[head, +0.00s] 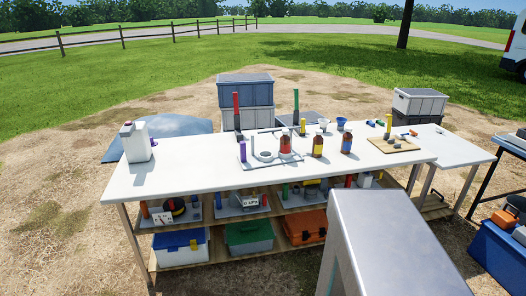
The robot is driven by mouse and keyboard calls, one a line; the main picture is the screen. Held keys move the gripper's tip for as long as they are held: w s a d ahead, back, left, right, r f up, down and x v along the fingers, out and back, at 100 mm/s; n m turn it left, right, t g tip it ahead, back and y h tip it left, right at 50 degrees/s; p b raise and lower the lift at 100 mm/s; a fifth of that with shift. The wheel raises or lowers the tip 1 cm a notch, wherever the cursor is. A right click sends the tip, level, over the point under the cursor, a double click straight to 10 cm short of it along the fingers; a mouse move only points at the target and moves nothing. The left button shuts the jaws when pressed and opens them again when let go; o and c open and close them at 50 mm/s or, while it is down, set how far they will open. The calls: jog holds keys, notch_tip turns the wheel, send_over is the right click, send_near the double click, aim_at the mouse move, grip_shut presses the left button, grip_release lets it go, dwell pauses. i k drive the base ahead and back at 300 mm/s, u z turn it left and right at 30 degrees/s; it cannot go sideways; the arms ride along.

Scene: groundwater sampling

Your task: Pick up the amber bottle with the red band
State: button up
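The amber bottle with the red band (285,145) stands upright on the long white table, at or over the right part of a grey tray (259,165). To its right stand an amber bottle with a yellow band (318,146) and one with a blue band (347,143), spaced apart. A small ring-shaped item (265,156) sits left of the red-banded bottle. My gripper is not in view; a pale grey part of my own body fills the lower right foreground.
The white table (190,172) has bare room at its left and front. A white container (135,142) stands at the left. A wooden board (395,144) with small items lies at the right. Below are shelves with a blue-lidded box (181,248), a green box (249,237) and an orange case (305,227).

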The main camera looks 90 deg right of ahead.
aim_at(285, 140)
jog(key=u, duration=0.6)
jog(key=k, duration=1.7)
jog(key=z, duration=1.45)
